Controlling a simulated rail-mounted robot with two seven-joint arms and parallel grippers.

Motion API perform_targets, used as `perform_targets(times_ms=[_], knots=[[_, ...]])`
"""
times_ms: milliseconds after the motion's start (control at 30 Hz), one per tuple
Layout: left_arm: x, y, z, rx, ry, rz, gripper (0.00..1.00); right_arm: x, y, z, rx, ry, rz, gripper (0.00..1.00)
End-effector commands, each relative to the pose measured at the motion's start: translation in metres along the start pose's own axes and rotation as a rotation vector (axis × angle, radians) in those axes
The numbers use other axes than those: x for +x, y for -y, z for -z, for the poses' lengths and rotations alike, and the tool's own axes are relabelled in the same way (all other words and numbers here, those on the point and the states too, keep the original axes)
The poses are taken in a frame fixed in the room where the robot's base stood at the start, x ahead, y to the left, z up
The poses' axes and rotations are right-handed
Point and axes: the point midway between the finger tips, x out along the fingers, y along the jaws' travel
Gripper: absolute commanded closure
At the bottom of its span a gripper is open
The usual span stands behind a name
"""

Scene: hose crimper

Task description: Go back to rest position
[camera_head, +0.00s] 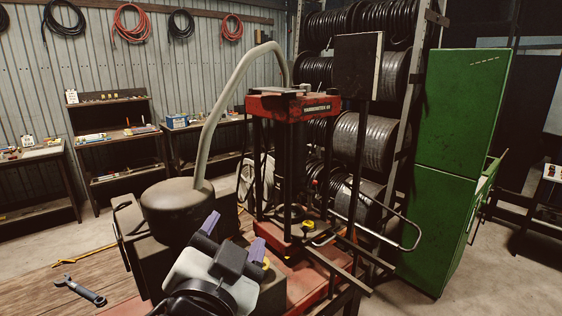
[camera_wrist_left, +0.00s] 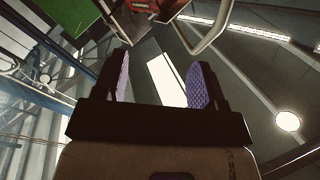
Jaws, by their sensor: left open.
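My left gripper (camera_head: 236,233) is in the lower middle of the head view, in front of the hose crimper. Its two purple-padded fingers are apart, with nothing between them. In the left wrist view the fingers (camera_wrist_left: 161,80) point up towards the ceiling and a bright panel, and the gap is empty. The crimper (camera_head: 292,107) is a red press head on dark columns above a red base. A grey curved hose (camera_head: 213,115) runs from its top to a dark round tank (camera_head: 178,210). My right gripper is in neither view.
A wooden bench top (camera_head: 50,292) at the lower left carries a wrench (camera_head: 80,291). A green cabinet (camera_head: 448,150) stands at the right. Reels of black hose (camera_head: 362,141) stand behind the crimper. A bent metal bar (camera_head: 415,232) sticks out on the crimper's right.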

Motion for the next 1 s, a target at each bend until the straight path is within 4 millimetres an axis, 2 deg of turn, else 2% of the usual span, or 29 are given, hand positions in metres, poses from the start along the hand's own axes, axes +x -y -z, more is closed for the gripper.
perform_targets(times_ms=[33, 267, 467, 567, 667, 800, 1000], knots=[[-0.004, 0.009, -0.007, -0.051, 0.057, -0.044, 0.35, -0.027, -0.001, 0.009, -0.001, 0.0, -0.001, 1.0], [-0.032, 0.021, -0.069, -0.235, 0.238, -0.156, 0.35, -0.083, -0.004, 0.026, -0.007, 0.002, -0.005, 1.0], [-0.069, 0.029, -0.123, -0.346, 0.433, -0.178, 0.35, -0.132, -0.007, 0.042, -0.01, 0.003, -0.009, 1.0], [-0.094, 0.03, -0.15, -0.384, 0.551, -0.185, 0.35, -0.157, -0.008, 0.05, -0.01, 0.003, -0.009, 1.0], [-0.124, 0.028, -0.175, -0.411, 0.68, -0.198, 0.35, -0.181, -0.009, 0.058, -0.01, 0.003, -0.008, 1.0], [-0.174, 0.018, -0.206, -0.431, 0.871, -0.232, 0.35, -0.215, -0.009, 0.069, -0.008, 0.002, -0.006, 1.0], [-0.253, -0.001, -0.224, -0.437, 1.093, -0.31, 0.35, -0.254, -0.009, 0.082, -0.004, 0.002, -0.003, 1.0]])
